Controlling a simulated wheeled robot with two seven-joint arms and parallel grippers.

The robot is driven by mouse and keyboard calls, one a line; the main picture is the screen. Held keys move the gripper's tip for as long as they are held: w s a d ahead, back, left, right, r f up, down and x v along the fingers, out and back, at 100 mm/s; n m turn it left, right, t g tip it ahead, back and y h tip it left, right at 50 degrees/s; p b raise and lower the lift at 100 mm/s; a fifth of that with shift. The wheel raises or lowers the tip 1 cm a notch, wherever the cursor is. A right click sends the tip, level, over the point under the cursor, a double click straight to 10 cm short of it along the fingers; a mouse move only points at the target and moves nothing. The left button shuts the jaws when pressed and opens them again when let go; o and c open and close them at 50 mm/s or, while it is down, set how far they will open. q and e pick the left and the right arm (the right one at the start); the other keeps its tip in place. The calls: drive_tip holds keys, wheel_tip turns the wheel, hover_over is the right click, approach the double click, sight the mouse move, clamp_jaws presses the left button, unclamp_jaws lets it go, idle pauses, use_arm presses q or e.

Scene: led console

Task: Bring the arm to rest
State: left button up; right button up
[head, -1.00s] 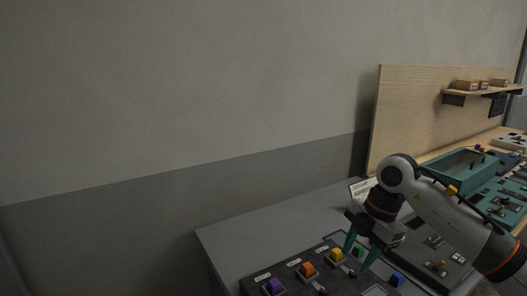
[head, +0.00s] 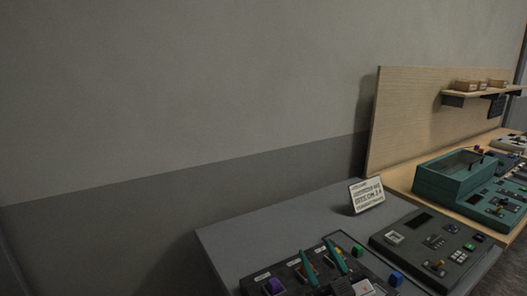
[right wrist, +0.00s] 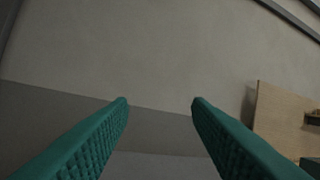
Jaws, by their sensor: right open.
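My right gripper (head: 317,248) shows at the bottom of the head view as two teal fingertips pointing up. They stand apart with nothing between them. In the right wrist view the open fingers (right wrist: 160,103) face the grey wall, with only empty space between them. In the head view the fingertips partly cover the dark console (head: 254,278) with coloured blocks; they seem to be nearer to the camera, and I see no contact. A purple block (head: 273,287), a green block (head: 358,250) and a blue block (head: 396,279) show on it. My left gripper is out of view.
A white sign (head: 366,196) stands on the grey table (head: 240,237). A second dark panel (head: 422,222) lies to the right. The table's back left is clear.

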drive_tip(key=s+d+f+m+g+h, duration=0.3)
drive_tip(key=s+d+f+g+h, duration=0.1)
drive_tip(key=f, duration=0.4)
drive_tip(key=s+d+f+m+g+h, duration=0.3)
drive_tip(key=s+d+f+h, duration=0.1)
drive_tip(key=f, duration=0.4)
drive_tip(key=s+d+f+n+g, duration=0.1)
drive_tip(key=s+f+g, duration=0.45)
drive_tip(key=s, duration=0.45)
drive_tip(key=s+d+f+n+g, duration=0.1)
drive_tip(key=s+f+g, duration=0.45)
drive_tip(key=s, duration=0.45)
drive_tip(key=s+a+f+b+x, duration=0.1)
drive_tip(key=s+b+x, duration=0.2)
drive_tip(key=x, duration=1.2)
drive_tip(key=s+a+b+x, duration=0.1)
drive_tip(key=s+b+x, duration=0.15)
drive_tip(key=x, duration=1.25)
drive_tip(key=s+d+f+b, duration=0.1)
drive_tip(key=s+f+b, duration=0.1)
drive_tip(key=s+f, duration=0.6)
drive_tip(key=s+d+f+g+b, duration=0.1)
drive_tip(key=s+d+f+b, duration=0.1)
drive_tip(key=s+f, duration=0.7)
wheel_tip(320, 180, down, 5)
drive_tip(key=shift+s+r+y, duration=0.1)
drive_tip(key=shift+s+y, duration=0.1)
drive_tip(key=shift+y, duration=0.1)
